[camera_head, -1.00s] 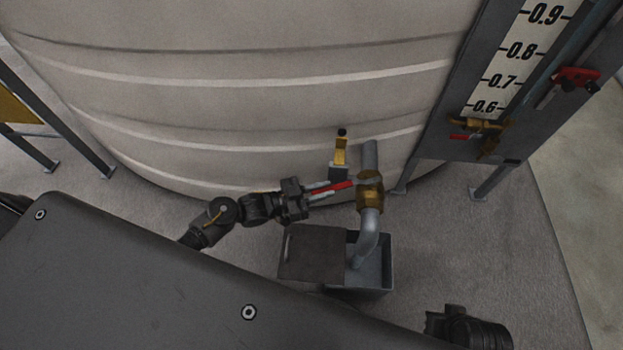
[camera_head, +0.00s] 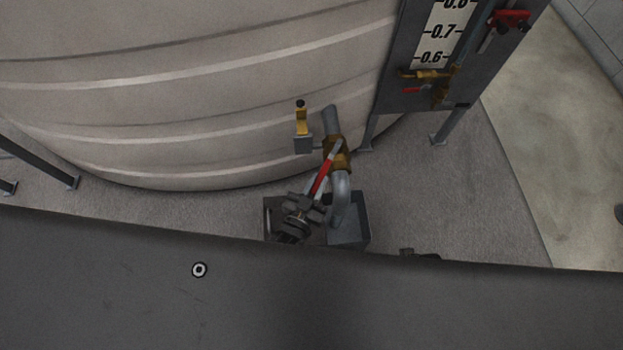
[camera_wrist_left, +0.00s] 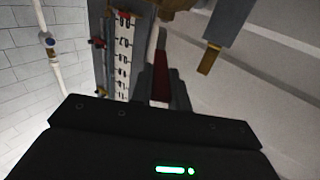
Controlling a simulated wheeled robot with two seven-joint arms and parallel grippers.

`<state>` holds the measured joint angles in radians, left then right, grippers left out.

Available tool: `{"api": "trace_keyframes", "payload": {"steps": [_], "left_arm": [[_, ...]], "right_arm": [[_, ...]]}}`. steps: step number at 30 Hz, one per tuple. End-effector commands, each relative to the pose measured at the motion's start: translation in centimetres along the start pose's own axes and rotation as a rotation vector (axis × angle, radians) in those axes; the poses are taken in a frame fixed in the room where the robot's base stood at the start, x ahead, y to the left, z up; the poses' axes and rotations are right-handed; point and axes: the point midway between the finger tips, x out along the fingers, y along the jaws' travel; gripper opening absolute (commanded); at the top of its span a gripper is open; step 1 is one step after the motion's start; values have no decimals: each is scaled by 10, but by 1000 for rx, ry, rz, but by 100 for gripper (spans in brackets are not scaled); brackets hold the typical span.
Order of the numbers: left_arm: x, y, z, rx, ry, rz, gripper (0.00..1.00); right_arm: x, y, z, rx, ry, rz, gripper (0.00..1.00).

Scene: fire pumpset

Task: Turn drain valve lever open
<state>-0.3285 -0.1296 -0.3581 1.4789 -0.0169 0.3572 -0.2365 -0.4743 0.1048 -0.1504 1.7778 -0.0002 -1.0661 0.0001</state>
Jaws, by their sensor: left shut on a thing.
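The drain valve is a brass body (camera_head: 337,154) on a grey pipe at the foot of the tank. Its red lever (camera_head: 321,177) points down and slightly left from the valve, at a small angle to the pipe. My left gripper (camera_head: 313,193) is shut on the lever near its lower end. In the left wrist view the red lever (camera_wrist_left: 161,77) shows beside a dark finger, with part of the brass valve (camera_wrist_left: 178,4) at the top edge. Only a small dark part, probably of my right arm, shows at the lower right; its jaws are hidden.
The pipe bends down into a grey open box (camera_head: 350,232) below the valve. The large beige tank (camera_head: 180,90) fills the back. A level gauge panel (camera_head: 437,40) with red-handled valves stands at right.

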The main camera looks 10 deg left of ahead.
Motion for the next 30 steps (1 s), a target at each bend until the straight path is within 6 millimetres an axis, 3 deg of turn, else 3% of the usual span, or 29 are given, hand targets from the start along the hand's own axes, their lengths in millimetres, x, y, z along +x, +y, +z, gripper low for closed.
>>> {"api": "trace_keyframes", "payload": {"steps": [15, 16, 20, 30], "left_arm": [[-1, 4, 1, -1, -2, -17, 0], [-1, 4, 1, -1, -2, -17, 20], [0, 4, 1, -1, -1, -17, 37], [-3, 3, 1, -1, -1, -18, 39]], "right_arm": [[0, 0, 0, 0, 1, -1, 0], [0, 0, 0, 0, 0, -1, 0], [0, 0, 0, 0, 0, -1, 0], [0, 0, 0, 0, 0, 0, 0]]}}
